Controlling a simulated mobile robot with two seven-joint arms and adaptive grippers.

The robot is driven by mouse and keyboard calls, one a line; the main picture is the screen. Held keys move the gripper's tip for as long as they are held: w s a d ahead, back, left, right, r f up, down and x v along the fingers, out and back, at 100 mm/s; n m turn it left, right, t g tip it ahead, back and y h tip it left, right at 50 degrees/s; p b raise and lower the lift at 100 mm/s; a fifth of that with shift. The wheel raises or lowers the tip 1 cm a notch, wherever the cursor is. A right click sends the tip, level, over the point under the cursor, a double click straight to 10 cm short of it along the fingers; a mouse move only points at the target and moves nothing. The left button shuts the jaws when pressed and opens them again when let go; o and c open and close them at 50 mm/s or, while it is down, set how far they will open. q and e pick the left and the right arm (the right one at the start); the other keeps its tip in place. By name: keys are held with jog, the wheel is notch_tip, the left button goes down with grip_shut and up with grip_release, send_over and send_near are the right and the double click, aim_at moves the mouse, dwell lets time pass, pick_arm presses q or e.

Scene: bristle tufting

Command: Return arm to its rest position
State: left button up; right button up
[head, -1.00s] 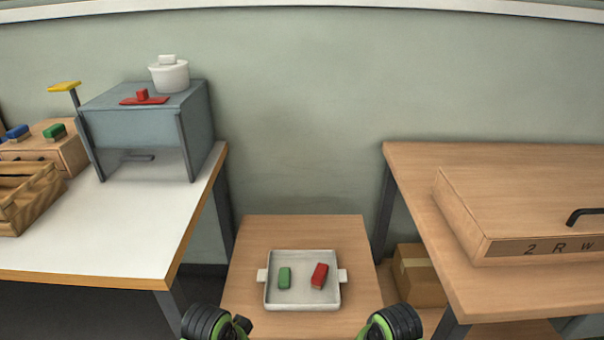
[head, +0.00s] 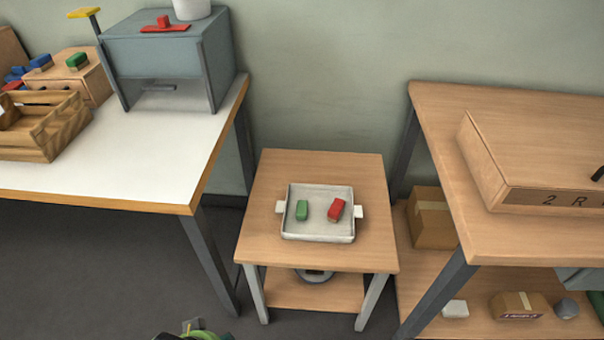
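In the head view, a small green and black part of my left arm (head: 195,331) shows at the bottom edge, left of centre. Its fingers are out of sight. My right arm and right gripper are out of view. A white tray (head: 318,236) with two side handles stands on the small wooden table (head: 270,176). A green block (head: 302,210) and a red block (head: 336,209) lie apart inside the tray.
A white-topped bench (head: 150,150) at left holds a grey machine (head: 160,58), a wooden crate (head: 62,140) and a wooden box (head: 92,84). A wooden bench (head: 440,130) at right carries a large wooden case (head: 485,160). Dark floor (head: 110,270) lies open at lower left.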

pick_arm(q)
jog(key=s+f+g+p, duration=0.1)
jog(key=s+f+p, duration=0.15)
jog(key=f, duration=0.45)
jog(key=s+f+p, duration=0.1)
jog(key=f+p, duration=0.2)
jog(key=f, duration=0.4)
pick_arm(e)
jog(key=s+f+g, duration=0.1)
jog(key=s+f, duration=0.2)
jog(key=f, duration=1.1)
pick_arm(q)
jog(key=s+a+f+p, duration=0.1)
jog(key=s+f+p, duration=0.1)
jog(key=s+f, duration=0.2)
jog(key=s+a+f+g+p, duration=0.1)
jog(key=s+f+p, duration=0.2)
jog(key=s, duration=0.8)
jog(key=shift+a+f, duration=0.4)
jog(key=shift+f, duration=0.15)
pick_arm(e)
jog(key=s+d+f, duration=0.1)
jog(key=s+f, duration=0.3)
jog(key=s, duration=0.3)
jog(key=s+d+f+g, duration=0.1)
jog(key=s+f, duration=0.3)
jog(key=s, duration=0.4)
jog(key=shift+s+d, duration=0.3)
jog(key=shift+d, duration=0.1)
